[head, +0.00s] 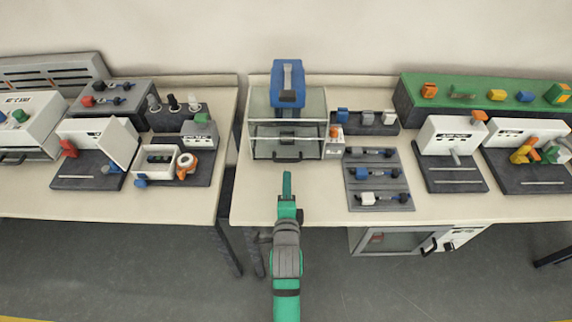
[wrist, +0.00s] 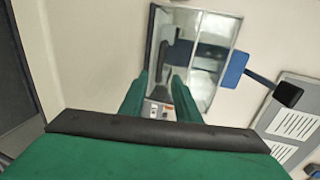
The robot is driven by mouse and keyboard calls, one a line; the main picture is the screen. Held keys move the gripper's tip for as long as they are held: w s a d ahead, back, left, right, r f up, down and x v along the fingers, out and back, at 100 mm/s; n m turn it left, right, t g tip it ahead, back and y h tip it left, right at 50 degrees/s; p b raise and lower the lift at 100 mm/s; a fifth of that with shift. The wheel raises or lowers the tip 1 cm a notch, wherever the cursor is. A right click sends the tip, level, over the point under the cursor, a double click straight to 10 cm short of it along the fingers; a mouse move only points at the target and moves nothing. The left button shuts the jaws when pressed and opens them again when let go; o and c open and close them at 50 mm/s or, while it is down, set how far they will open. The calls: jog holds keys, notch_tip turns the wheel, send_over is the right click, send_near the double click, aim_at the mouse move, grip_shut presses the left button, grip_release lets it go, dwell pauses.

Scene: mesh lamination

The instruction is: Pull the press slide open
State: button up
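The press appears to be the clear-walled, grey-framed box (head: 262,128) at the back of the right table, topped by a blue block with a grey handle (head: 288,84). A dark handle (head: 288,158) is low on its front, seemingly the slide's; the slide looks shut in. The box (wrist: 205,50) shows ahead in the wrist view, with a dark bar (wrist: 164,62) just beyond my fingertips. My gripper (head: 287,176) is in front of the handle, apart from it as far as I can tell. Its green fingers (wrist: 160,88) are spread with nothing visible between them.
A small box with an orange button (head: 335,138) adjoins the press at right. A grey panel of parts (head: 378,180) lies right of my gripper. The tabletop (head: 258,195) left of my gripper is clear. A cabinet (head: 400,240) hangs below the table edge.

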jog(key=x, duration=0.9)
grip_shut()
